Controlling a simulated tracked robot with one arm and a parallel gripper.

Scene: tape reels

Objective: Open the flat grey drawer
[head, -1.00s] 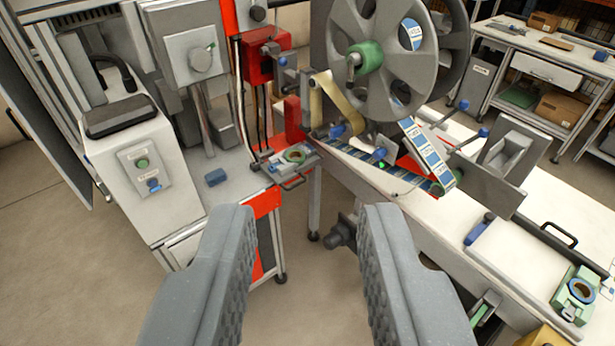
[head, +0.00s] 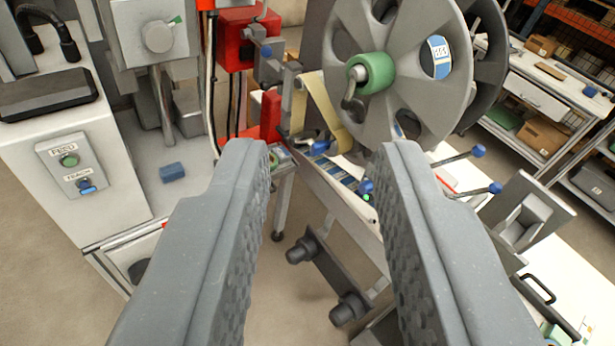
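My gripper (head: 325,155) is open and empty, its two grey textured fingers wide apart in front of the labelling machine. A flat pale drawer front (head: 537,97) shows under the bench top at the far right, well beyond my gripper. A pale grey panel (head: 122,254) also shows under the left bench's edge, left of my left finger and partly hidden by it. I cannot tell which of these is the flat grey drawer. Neither touches my gripper.
A large grey reel (head: 400,75) with a green hub stands ahead, behind my right finger. A white control cabinet (head: 60,190) stands at left, with a small blue block (head: 172,172) beside it. Dark rollers (head: 325,275) stick out low between the fingers.

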